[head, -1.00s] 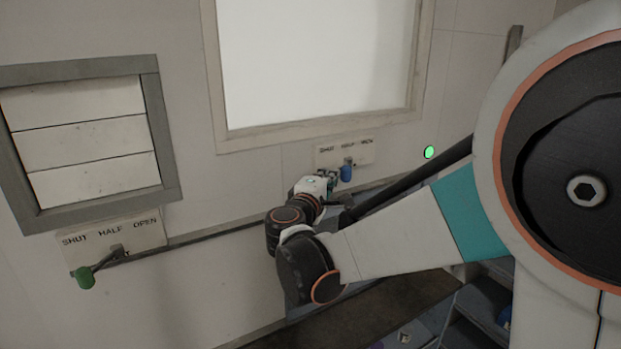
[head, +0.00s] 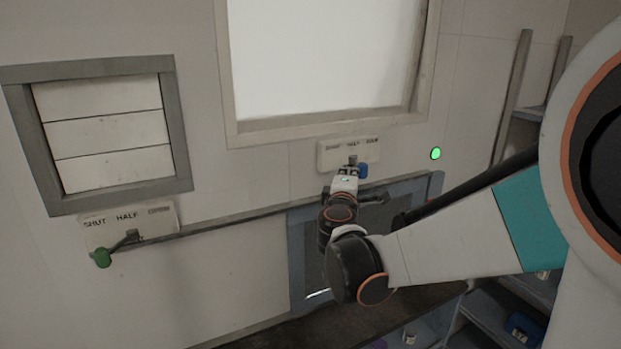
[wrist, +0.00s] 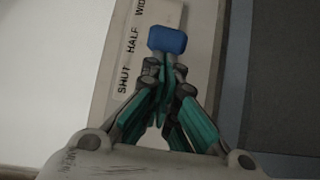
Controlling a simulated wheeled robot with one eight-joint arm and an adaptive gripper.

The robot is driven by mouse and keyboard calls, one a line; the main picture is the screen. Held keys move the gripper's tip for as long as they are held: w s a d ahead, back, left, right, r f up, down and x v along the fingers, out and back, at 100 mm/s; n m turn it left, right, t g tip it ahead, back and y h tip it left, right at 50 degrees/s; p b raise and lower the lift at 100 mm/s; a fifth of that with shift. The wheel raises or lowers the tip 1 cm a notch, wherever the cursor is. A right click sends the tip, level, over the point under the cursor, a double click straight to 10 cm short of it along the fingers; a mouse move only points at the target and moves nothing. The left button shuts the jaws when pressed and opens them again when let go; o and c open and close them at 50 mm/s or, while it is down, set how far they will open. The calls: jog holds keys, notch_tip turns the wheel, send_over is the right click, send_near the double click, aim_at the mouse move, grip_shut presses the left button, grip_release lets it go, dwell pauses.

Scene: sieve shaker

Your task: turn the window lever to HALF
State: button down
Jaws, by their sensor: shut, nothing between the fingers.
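The blue-knobbed lever (head: 363,171) is on a label plate (head: 330,153) under the large bright window (head: 320,60). Its knob hangs below and a little right of its pivot in the head view. My gripper (head: 350,172) is at the knob's left side. In the wrist view my gripper (wrist: 165,75) is shut, its tips just below the knob and not around it. I cannot tell whether they touch it.
A second lever with a green knob (head: 102,258) points down-left under a slatted vent (head: 105,120). A rail (head: 230,222) runs along the wall between the levers. A green light (head: 435,153) glows right of the window plate. Shelves (head: 500,300) stand at lower right.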

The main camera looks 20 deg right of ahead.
aim_at(362, 173)
jog(key=shift+s+d, duration=0.3)
jog(key=shift+d, duration=0.4)
jog(key=shift+s+d, duration=0.3)
jog(key=shift+d, duration=0.35)
